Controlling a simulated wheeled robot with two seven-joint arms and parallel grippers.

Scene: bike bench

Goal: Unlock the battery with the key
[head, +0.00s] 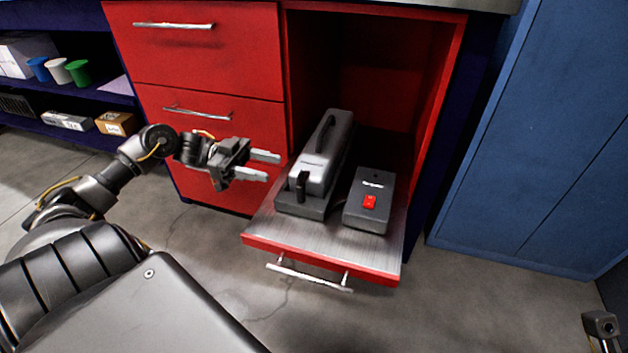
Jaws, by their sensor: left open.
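The battery (327,150) is a grey block with a dark carry handle on top. It sits in a dark base (303,207) on the pulled-out metal shelf. A small black upright piece (301,187) stands at its front end; it may be the key, but I cannot tell. My left gripper (267,165) is open and empty, to the left of the battery and apart from it, its fingers pointing right. At the bottom right corner only a small part of my right arm's end (602,325) shows, far from the battery; its fingers cannot be made out.
A dark box with a red switch (370,202) stands right of the battery on the shelf (340,240). Red drawers (205,100) are behind my left gripper. A blue cabinet (540,140) stands at right. Shelves with cups and boxes are at left. Floor in front is clear.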

